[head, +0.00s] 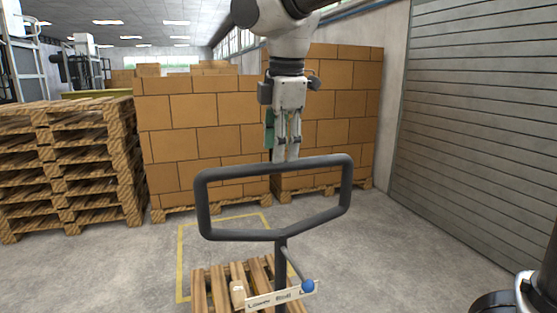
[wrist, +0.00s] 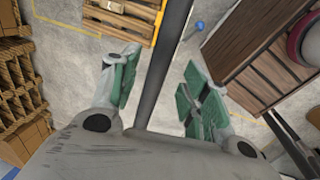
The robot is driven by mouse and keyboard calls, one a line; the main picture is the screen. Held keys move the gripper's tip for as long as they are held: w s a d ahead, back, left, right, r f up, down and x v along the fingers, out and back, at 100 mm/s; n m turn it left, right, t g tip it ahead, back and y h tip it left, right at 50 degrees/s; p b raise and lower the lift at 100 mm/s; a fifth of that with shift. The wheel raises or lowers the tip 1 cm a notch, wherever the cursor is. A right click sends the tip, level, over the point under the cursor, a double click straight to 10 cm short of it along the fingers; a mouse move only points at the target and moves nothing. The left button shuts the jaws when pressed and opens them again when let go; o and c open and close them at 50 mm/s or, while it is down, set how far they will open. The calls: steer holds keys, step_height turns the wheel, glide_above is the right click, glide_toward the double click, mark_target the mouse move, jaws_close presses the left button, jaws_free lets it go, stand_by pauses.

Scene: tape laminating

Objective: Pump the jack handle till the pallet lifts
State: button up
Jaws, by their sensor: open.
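The jack handle (head: 273,234) is a dark grey loop on an upright post in the middle of the head view. In the wrist view its bar (wrist: 163,70) runs between my two fingers. My gripper (head: 286,150) points down at the handle's top bar, fingers apart with green pads. It is open (wrist: 157,95) and I cannot tell whether either pad touches the bar. The wooden pallet (head: 218,290) lies low at the foot of the handle, partly cut off by the frame. It also shows in the wrist view (wrist: 122,18).
A blue-knobbed lever (head: 308,286) sticks out from the post beside a lettered plate (head: 265,302). Stacked pallets (head: 65,165) stand at left, and box stacks (head: 205,125) behind the handle. A ribbed shutter (head: 475,120) is at right. Floor right of the handle is clear.

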steer(key=shift+w+a+f, duration=0.1)
steer(key=shift+w+f, duration=0.1)
steer(key=shift+f, duration=0.8)
steer(key=shift+w+f, duration=0.2)
steer(key=shift+f, duration=0.75)
jaws_close()
